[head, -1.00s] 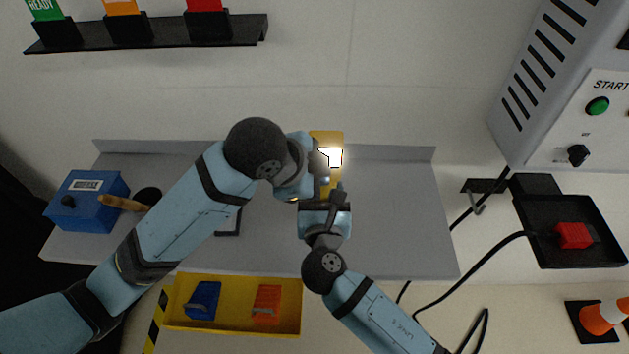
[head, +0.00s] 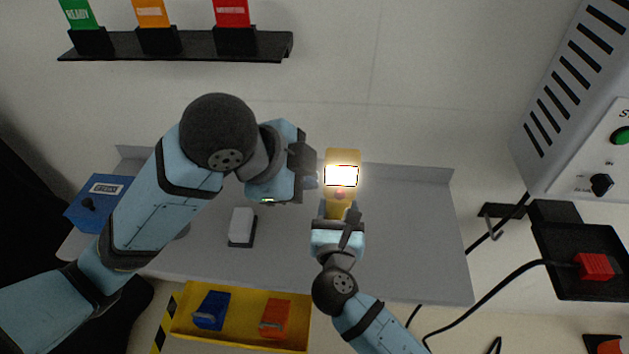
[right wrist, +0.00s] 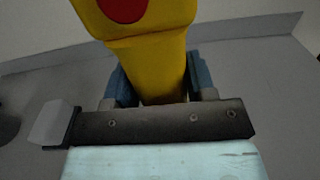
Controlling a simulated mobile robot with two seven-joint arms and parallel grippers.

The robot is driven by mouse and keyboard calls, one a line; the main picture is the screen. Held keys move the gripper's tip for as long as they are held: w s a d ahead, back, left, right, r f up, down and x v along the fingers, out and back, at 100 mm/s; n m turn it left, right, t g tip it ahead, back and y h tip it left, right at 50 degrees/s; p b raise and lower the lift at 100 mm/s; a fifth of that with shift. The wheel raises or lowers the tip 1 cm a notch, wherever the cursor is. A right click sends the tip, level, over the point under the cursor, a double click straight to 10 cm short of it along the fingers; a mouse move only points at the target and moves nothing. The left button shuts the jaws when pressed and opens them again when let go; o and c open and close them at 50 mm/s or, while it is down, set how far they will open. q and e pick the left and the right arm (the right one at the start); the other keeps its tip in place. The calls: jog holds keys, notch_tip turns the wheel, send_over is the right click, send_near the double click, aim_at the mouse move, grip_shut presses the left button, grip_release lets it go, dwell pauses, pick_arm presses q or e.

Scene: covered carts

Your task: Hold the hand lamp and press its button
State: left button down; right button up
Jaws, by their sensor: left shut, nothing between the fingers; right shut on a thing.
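The yellow hand lamp (head: 342,157) stands upright above the grey bench top, with its white panel glowing and a red button (head: 340,194) below the panel. My right gripper (head: 339,213) is shut on the lamp's lower handle. In the right wrist view the yellow handle (right wrist: 162,70) sits between the fingers, and the red button (right wrist: 123,8) is at the top edge. My left gripper (head: 314,179) is shut and empty, just left of the lamp head, with a small visible gap; its fingertips are partly hard to make out.
A white-topped block (head: 242,226) lies on the grey bench (head: 410,240). A blue box (head: 90,205) is at the left, partly behind my left arm. A yellow bin (head: 184,325) holds blue and orange items. A black tray (head: 560,285) is at right. The bench's right part is clear.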

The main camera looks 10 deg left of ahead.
jog(key=shift+d+f, duration=0.1)
jog(key=shift+f, duration=0.1)
jog(key=o, duration=0.8)
jog(key=shift+c, duration=0.2)
jog(key=o, duration=0.5)
jog(key=shift+w, duration=0.1)
jog(key=shift+r, duration=0.2)
